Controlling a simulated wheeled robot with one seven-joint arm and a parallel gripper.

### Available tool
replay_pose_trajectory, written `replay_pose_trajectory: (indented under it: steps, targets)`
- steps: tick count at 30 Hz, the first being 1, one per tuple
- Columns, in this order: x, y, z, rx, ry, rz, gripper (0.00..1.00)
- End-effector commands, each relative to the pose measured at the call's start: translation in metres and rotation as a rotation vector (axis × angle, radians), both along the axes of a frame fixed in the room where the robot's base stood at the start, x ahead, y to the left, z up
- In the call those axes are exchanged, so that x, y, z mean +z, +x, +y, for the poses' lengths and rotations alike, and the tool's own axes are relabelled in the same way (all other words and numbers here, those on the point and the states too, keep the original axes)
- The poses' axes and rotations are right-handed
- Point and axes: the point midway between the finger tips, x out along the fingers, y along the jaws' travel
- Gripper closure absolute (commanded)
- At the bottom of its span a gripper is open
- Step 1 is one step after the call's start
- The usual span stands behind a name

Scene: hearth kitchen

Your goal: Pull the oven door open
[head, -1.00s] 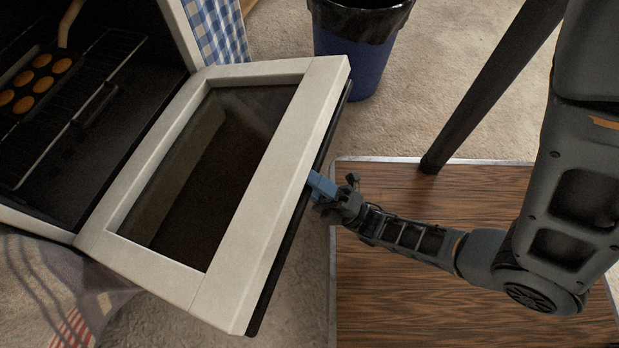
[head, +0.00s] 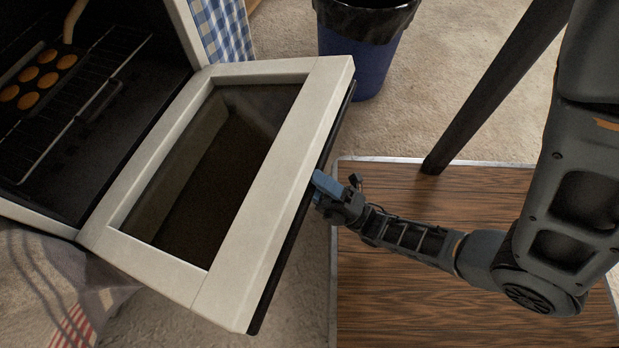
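The oven door (head: 272,204) is swung wide down on its hinge, with its pale frame and dark glass facing up. The oven cavity (head: 100,120) is exposed at the left. A dark handle (head: 283,262) runs along the door's outer edge. My gripper (head: 321,184), with blue fingertips, is at the middle of this handle, reaching in from the right. Its tips overlap or touch the handle. The far finger is hidden, so whether the fingers are closed around the handle is not clear.
A tray of round baked pieces (head: 40,76) sits on the oven rack (head: 95,100). A blue bin (head: 362,50) stands beyond the door. A wood-topped surface (head: 430,285) lies under my arm. Cloths hang on both sides of the oven; carpet shows between.

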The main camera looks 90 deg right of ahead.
Motion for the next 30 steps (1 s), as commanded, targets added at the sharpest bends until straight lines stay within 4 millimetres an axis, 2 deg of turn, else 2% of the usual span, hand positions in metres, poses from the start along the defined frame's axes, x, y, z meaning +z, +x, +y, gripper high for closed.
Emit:
replay_pose_trajectory:
  steps: [9,13,19,30]
  targets:
    - [-0.03,-0.035,0.011,-0.001,0.002,0.003,0.4]
    - [-0.039,-0.045,0.014,0.0,0.001,0.002,0.4]
    - [-0.045,-0.051,0.017,0.001,0.0,0.001,0.4]
    - [-0.045,-0.051,0.017,0.001,-0.001,0.0,0.4]
